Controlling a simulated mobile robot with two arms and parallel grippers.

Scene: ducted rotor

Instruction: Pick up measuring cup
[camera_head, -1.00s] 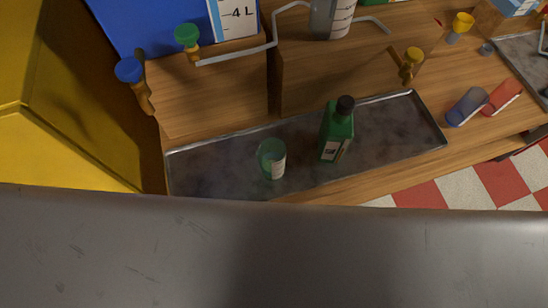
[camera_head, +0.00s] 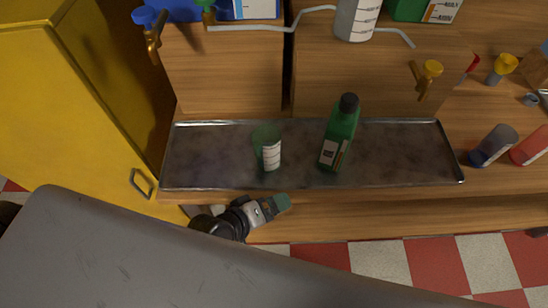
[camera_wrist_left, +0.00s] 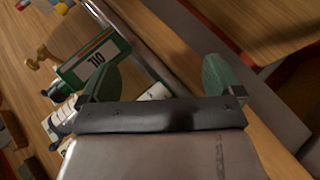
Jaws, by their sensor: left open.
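The measuring cup (camera_head: 267,148) is a small green see-through cup with a white scale label. It stands upright in the left half of a shallow metal tray (camera_head: 205,175) in the head view. My left gripper (camera_head: 282,203) is just in front of the tray's front edge, below the cup in the picture and apart from it. In the left wrist view its two green fingertips (camera_wrist_left: 160,76) are wide apart. A pale marked patch shows behind the left finger there; I cannot tell whether it is the cup. My right gripper is in neither view.
A green bottle (camera_head: 339,135) with a black cap stands in the tray right of the cup. A yellow cabinet (camera_head: 75,105) stands at the left. Blue and red containers (camera_head: 493,146) lie right of the tray.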

